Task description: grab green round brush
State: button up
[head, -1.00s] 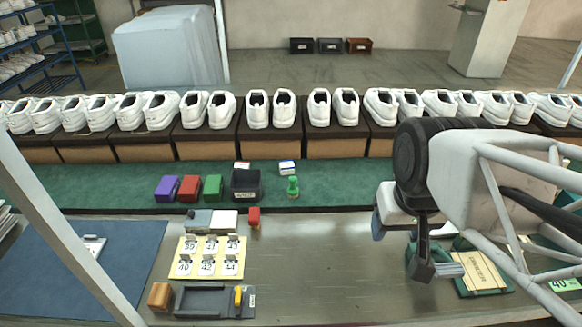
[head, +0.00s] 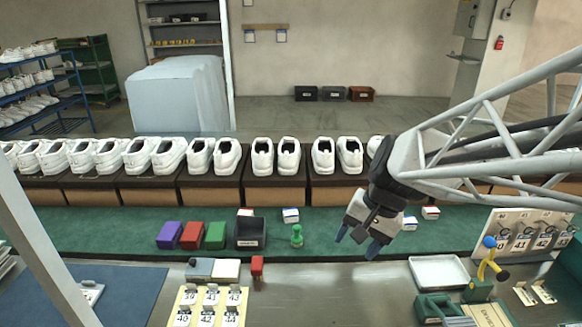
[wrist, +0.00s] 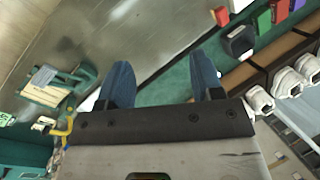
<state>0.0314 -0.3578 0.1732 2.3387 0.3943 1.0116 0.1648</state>
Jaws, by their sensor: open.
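The green round brush (head: 297,236) stands upright on the green mat in the head view, right of a black box. My gripper (head: 357,243) is to the right of the brush, above the mat's front edge, with its blue fingertips apart and nothing between them. In the wrist view my gripper (wrist: 165,82) also shows its two blue fingers spread and empty. I cannot make out the brush clearly in the wrist view.
The black box (head: 250,233) and purple, red and green blocks (head: 215,235) stand left of the brush. A white-and-blue box (head: 290,215) is just behind it. White shoes (head: 289,156) line the back. A white tray (head: 438,270) lies at right.

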jog(key=w+a+f+m+y, duration=0.25)
jog(key=w+f+m, duration=0.2)
jog(key=w, duration=0.45)
jog(key=w+a+f+m+y, duration=0.25)
jog(key=w+f, duration=0.25)
jog(key=w, duration=0.5)
jog(key=m+t+y, duration=0.2)
jog(key=m+y, duration=0.3)
jog(key=m, duration=0.3)
send_near(297, 235)
jog(key=a, duration=0.1)
jog(key=w+a, duration=0.2)
jog(key=shift+w+a+r, duration=0.1)
jog(key=shift+a+r, duration=0.25)
jog(key=shift+w+a+f+h, duration=0.15)
jog(key=shift+a+f, duration=0.1)
jog(key=shift+a, duration=0.35)
jog(key=shift+a+f+h, duration=0.15)
jog(key=shift+a+f, duration=0.1)
jog(key=shift+a, duration=0.35)
jog(key=shift+x, duration=2.55)
jog(key=shift+r, duration=0.1)
